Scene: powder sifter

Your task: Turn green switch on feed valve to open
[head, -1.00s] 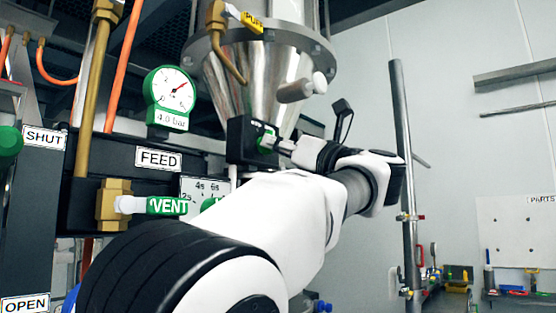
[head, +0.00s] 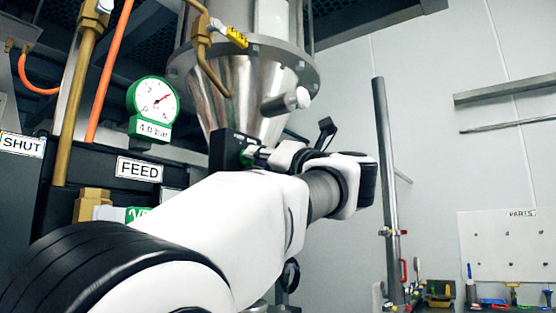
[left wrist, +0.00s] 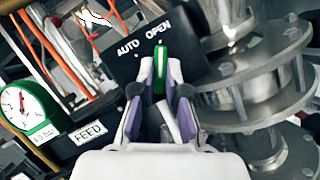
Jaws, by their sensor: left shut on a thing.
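The feed valve's black switch box (head: 224,150) sits under the steel cone. In the left wrist view the box (left wrist: 185,58) shows the words AUTO and OPEN. Its green switch (left wrist: 160,70) points up in that picture, toward the OPEN word. My left gripper (left wrist: 161,72) is shut on the green switch, with one purple-and-white finger on each side. My right gripper is not in view.
A FEED label (head: 139,169) and a green pressure gauge (head: 153,105) are left of the cone. The steel hopper cone (head: 238,95) and flange stand close above my gripper. A grey post (head: 385,180) and a parts board (head: 505,245) are at right.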

